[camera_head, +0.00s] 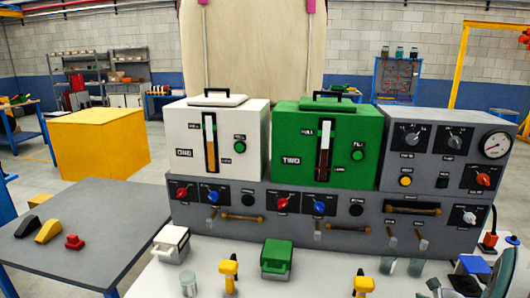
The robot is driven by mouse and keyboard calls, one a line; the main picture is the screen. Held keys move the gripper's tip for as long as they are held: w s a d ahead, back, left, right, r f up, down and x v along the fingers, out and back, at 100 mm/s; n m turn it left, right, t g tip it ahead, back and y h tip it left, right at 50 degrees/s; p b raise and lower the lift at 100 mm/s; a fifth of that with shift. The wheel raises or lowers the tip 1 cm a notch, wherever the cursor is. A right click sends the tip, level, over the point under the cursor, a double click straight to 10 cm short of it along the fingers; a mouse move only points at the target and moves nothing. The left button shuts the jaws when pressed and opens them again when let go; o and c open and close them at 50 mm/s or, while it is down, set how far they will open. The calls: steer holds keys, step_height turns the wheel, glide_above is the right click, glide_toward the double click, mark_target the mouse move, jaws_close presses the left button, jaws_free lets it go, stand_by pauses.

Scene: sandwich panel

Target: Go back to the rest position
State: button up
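My gripper is not in view, and no part of my arm can be made out for sure. The grey control panel (335,236) stands ahead at the back of a white worktop (205,262). On it sit a white box marked ONE (183,145) and a green box marked TWO (288,163), each with a level window and a lid with a black handle. To their right is a grey unit (440,165) with knobs and a round dial (496,145).
Small white (172,244) and green (276,259) containers, a glass (189,284) and yellow-handled tools (229,272) stand on the worktop. A grey table (90,235) at left holds wedge-shaped blocks (48,231). Behind are a yellow box (98,145) and a large pale board (255,50).

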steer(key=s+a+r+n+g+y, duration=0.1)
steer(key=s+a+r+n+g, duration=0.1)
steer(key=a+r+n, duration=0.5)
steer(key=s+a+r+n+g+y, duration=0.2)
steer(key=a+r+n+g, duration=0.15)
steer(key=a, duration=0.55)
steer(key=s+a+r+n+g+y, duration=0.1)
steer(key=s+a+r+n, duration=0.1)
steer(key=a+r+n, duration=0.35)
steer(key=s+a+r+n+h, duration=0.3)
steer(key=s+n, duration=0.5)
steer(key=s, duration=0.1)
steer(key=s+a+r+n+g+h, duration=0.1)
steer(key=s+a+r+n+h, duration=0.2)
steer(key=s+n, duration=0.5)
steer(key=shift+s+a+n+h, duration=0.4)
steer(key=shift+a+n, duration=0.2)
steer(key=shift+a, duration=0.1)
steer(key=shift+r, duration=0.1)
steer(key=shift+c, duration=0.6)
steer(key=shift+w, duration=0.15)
